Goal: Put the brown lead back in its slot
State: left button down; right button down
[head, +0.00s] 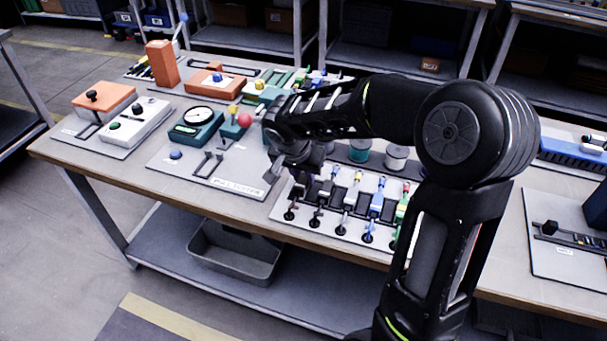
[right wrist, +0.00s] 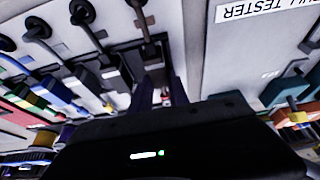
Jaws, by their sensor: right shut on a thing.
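A grey board (head: 282,212) holds a row of leads, each with a dark round end along the front edge. My right gripper (head: 287,170) is over the left end of this row, beside the pull tester plate. In the right wrist view its two dark fingers (right wrist: 166,90) are shut on the end-most lead (right wrist: 147,35), which runs in between them. Neighbouring leads include a blue one (head: 377,198) and a green one (head: 401,208). My left gripper is not in view.
The pull tester plate (head: 225,172) lies just left, with a green dial gauge (head: 197,122) and a red ball (head: 245,119). Spools (head: 396,158) stand behind the leads. An orange block (head: 162,63) stands farther back. A grey bin (head: 235,250) sits on the lower shelf.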

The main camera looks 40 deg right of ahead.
jog(key=shift+f, duration=0.2)
dwell(0.5)
jog(key=c, duration=1.2)
grip_release()
jog(key=shift+o, duration=0.2)
jog(key=shift+r, duration=0.1)
jog(key=v, duration=0.7)
jog(key=shift+s+a+r+b, duration=0.1)
jog(key=shift+r+b, duration=0.2)
jog(key=shift+r, duration=0.05)
